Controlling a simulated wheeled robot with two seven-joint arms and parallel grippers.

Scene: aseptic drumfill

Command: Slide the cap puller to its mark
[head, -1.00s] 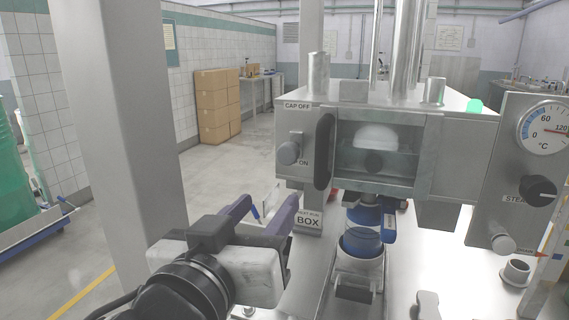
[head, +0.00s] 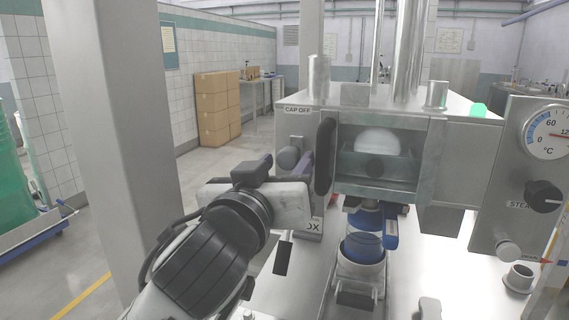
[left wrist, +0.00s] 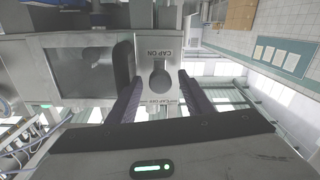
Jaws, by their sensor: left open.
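The cap puller shows as a round grey knob (head: 289,158) on the left front plate of the steel filling machine, below the CAP OFF label (head: 298,109). In the left wrist view the knob (left wrist: 160,82) sits between the two purple-grey fingers, with the CAP ON label (left wrist: 167,54) close to it. My left gripper (head: 284,166) is open at the plate, its fingers on either side of the knob and apart from it. The gripper body hides part of the lower labels in the head view. My right gripper is not in view.
A dark oval handle (head: 325,156) stands right beside the knob. A windowed chamber (head: 376,170) with a white dome is to its right, above a blue-and-white fitting (head: 362,246). A temperature gauge (head: 548,132) is at the far right. A grey post (head: 110,150) stands left.

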